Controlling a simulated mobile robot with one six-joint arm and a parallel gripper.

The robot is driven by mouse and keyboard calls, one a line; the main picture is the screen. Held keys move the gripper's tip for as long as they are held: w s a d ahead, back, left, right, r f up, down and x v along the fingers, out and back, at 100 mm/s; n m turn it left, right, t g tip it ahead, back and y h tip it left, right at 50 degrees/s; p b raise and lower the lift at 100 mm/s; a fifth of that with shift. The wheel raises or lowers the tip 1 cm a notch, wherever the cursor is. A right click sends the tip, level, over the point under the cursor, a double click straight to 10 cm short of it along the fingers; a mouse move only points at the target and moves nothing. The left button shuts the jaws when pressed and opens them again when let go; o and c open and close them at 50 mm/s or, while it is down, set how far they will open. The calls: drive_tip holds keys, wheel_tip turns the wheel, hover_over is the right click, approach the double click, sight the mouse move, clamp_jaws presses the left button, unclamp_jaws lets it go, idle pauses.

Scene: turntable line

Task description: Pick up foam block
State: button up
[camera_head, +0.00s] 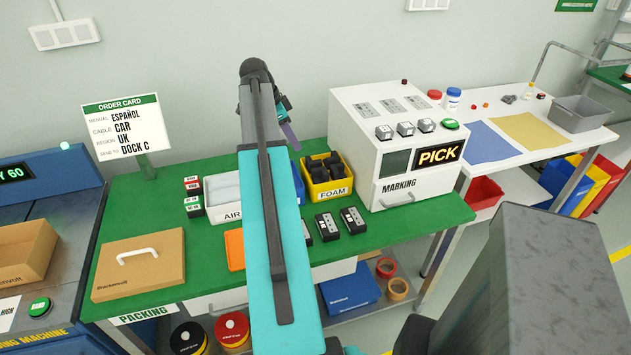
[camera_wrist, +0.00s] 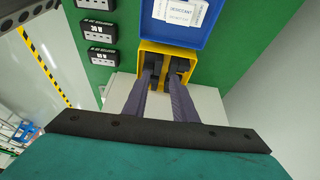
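Several dark foam blocks (camera_head: 322,168) lie in a yellow bin (camera_head: 312,193) labelled FOAM, on the green packing table beside the marking machine. In the wrist view, dark foam blocks (camera_wrist: 163,63) show inside the yellow bin (camera_wrist: 192,50), partly hidden by the fingers. My gripper (camera_wrist: 163,74) points toward this bin, its two fingers apart with a gap between them. I cannot tell how far the tips are above the foam. In the head view, one finger of my gripper (camera_head: 291,137) shows up and left of the bin; the rest is hidden behind my arm.
A blue bin (camera_wrist: 178,38) with desiccant packets adjoins the yellow bin. Black boxes (camera_head: 352,220) stand in front of it. The white marking machine (camera_head: 412,202) stands close on the right. A brown carton (camera_head: 140,265) lies at the table's left.

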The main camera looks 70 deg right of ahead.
drive_tip(key=shift+s+d+r, duration=0.2)
drive_tip(key=shift+s+d, duration=0.05)
drive_tip(key=shift+s, duration=0.05)
drive_tip(key=shift+f, duration=0.1)
drive_tip(key=p, duration=0.2)
hover_over(313, 169)
drive_tip(key=w+a, duration=0.2)
wheel_tip(313, 169, down, 8)
drive_tip(key=shift+s+d, duration=0.1)
idle(0.4)
drive_tip(key=shift+p+x, duration=0.6)
drive_tip(key=shift+x, duration=0.65)
drive_tip(key=shift+p+x, duration=0.3)
drive_tip(key=shift+x, duration=0.95)
